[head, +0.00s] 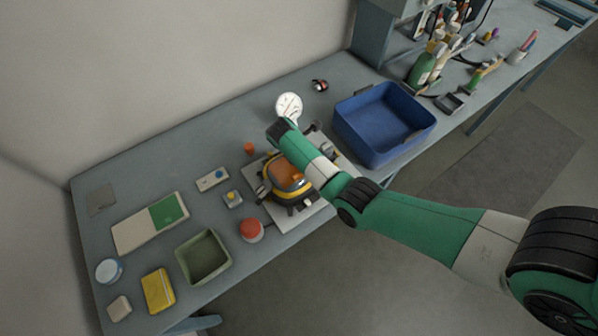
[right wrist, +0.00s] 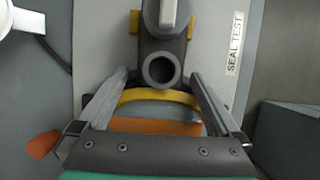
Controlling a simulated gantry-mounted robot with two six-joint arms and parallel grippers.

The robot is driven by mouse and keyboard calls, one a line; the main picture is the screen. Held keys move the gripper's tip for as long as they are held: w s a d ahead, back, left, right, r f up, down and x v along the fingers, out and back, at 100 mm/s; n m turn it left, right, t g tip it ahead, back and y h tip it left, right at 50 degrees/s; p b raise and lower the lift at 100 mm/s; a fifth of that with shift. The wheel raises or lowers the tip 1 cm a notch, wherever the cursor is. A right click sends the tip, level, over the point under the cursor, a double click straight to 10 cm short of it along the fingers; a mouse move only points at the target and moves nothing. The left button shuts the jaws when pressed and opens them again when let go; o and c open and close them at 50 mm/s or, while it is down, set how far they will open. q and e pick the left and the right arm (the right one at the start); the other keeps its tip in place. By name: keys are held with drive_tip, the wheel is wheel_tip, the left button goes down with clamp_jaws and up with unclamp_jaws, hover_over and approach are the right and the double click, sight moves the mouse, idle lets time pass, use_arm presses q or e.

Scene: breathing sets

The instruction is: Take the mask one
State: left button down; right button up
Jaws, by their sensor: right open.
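The mask (head: 286,172) shows orange and yellow with dark parts in the head view, on a pale board (head: 287,222). In the right wrist view I see its yellow rim (right wrist: 160,97), an orange band and a dark round port (right wrist: 159,70). The board is printed "SEAL TEST" (right wrist: 235,42). My right gripper (right wrist: 159,82) is open, with one finger on each side of the rim and port. I cannot tell whether the fingers touch it. In the head view my right arm covers part of the mask and board. My left gripper is not in view.
A blue bin (head: 384,125) stands right of the board. A white round gauge (head: 289,105) is behind it. A red-topped jar (head: 251,230), green tray (head: 204,257) and yellow box (head: 158,290) are to the left. Bottles (head: 422,70) crowd the back right.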

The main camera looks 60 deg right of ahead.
clamp_jaws()
drive_tip(key=shift+r, duration=0.15)
idle(0.4)
drive_tip(key=shift+r+p, duration=0.3)
drive_tip(key=shift+r, duration=0.3)
wheel_tip(320, 180, up, 2)
drive_tip(key=shift+p, duration=0.4)
drive_tip(key=s+a+r+p, duration=0.8)
drive_tip(key=a+p, duration=0.3)
drive_tip(key=p, duration=0.3)
drive_tip(key=shift+s+r, duration=0.35)
drive_tip(key=shift+r, duration=0.5)
